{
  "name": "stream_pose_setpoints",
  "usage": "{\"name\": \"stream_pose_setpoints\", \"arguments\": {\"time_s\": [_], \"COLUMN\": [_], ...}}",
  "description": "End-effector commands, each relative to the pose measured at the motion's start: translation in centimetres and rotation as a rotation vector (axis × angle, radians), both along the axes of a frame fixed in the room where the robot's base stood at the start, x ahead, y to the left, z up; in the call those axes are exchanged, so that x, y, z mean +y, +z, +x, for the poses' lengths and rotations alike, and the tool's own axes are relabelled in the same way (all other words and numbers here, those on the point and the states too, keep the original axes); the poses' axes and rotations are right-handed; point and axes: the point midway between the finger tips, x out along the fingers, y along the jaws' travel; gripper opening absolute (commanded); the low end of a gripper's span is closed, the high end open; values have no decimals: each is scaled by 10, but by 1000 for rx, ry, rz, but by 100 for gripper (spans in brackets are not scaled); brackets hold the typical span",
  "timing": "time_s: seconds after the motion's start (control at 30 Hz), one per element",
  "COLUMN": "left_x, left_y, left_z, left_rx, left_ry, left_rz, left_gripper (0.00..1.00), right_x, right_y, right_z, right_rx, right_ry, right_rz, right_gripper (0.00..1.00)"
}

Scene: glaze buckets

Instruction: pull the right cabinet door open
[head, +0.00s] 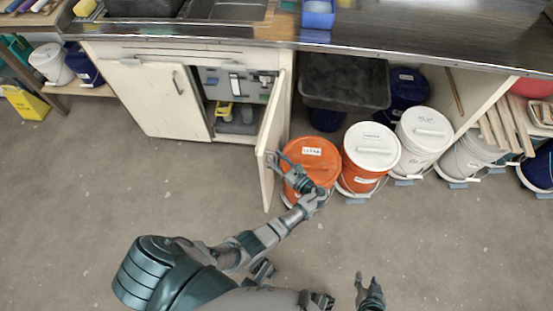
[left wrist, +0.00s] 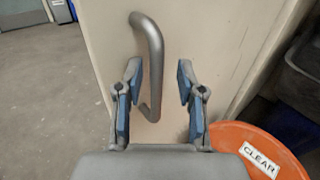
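The cream right cabinet door (head: 271,138) stands swung well out from the cabinet, which shows an open interior behind it. Its grey bar handle (left wrist: 152,65) shows in the left wrist view on the door face (left wrist: 215,40). My left gripper (head: 283,168) is at the door's outer part, beside the orange bucket. In the left wrist view my left gripper (left wrist: 158,95) has its blue-padded fingers apart, with the handle's lower part between them in the picture; I cannot tell whether they touch it. My right gripper (head: 366,284) is empty, fingers apart, over the floor.
The orange bucket labelled CLEAR (head: 318,158) stands close right of the door. An orange bucket with a white lid (head: 371,147) and white buckets (head: 425,128) continue the row. The left cabinet door (head: 153,97) is shut. The floor (head: 130,200) in front is clear.

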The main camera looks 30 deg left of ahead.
Motion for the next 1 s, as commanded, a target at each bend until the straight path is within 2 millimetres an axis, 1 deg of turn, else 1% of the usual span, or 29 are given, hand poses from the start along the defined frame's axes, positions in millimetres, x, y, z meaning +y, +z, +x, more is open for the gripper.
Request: {"name": "stream_pose_setpoints", "arguments": {"time_s": [0.13,0.23,0.37,0.5,0.6,0.7,0.83,1.0], "left_x": [-4,-16,-43,-74,-93,-107,-116,-117], "left_y": [0,-1,-1,-1,-1,-1,-2,-2], "left_z": [-1,-4,-11,-20,-25,-29,-32,-32], "left_rx": [0,1,2,1,2,2,2,2], "left_ry": [-1,-2,-3,-3,-2,-2,0,0], "left_rz": [0,-3,-2,-1,1,2,2,2], "left_gripper": [38,38,38,38,38,38,38,38], "right_x": [1,1,1,0,0,0,0,1], "right_y": [0,1,1,1,1,1,1,1], "right_z": [-3,-2,-2,-2,-2,-2,-2,-2], "right_rx": [3,2,1,1,0,0,0,0], "right_ry": [-1,-1,-1,-1,-1,0,-1,-1], "right_rz": [3,2,2,2,2,1,1,1], "right_gripper": [40,40,40,40,40,40,40,40]}}
